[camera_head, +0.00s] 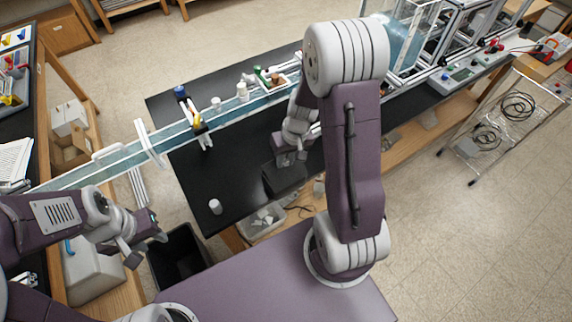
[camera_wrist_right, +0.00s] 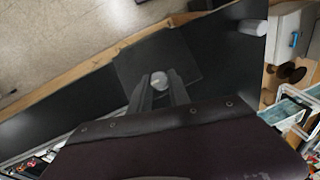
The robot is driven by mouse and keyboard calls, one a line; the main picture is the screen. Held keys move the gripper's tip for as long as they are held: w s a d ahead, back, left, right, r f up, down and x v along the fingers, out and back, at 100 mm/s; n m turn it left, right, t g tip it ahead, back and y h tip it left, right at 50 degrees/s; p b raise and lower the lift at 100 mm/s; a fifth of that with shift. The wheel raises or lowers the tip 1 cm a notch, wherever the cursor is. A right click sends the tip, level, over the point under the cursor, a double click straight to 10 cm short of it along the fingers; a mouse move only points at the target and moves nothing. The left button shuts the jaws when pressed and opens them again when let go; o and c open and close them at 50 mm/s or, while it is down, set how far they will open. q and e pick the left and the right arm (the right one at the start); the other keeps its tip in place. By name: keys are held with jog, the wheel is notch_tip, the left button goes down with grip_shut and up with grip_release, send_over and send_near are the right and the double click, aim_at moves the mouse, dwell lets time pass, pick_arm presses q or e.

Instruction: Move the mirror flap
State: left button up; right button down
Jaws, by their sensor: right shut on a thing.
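The mirror flap appears to be the dark square plate (camera_head: 286,182) on the black bench top, close to its front edge. In the right wrist view the plate (camera_wrist_right: 184,54) carries a small round light-grey knob (camera_wrist_right: 158,80). My right gripper (camera_head: 291,160) reaches down over the plate. In its wrist view the two fingers (camera_wrist_right: 159,90) are shut on the knob, one on each side. The right arm hides part of the bench behind it.
A long glass channel (camera_head: 75,177) spans from the left bench to the black bench (camera_head: 240,160). Small bottles and a white cylinder (camera_head: 215,206) stand on the bench. A black bin (camera_head: 178,258) is near my left gripper. Clear bench surface lies left of the plate.

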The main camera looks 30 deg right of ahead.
aim_at(291, 170)
jog(key=shift+s+r, duration=0.2)
jog(key=shift+s, duration=0.15)
jog(key=shift+w, duration=0.15)
jog(key=c, duration=1.2)
grip_release()
jog(key=shift+w+f, duration=0.2)
jog(key=shift+w, duration=0.15)
jog(key=shift+s+r, duration=0.1)
jog(key=shift+s, duration=0.15)
notch_tip(291, 170, up, 9)
jog(key=s+d, duration=0.1)
jog(key=shift+d, duration=0.1)
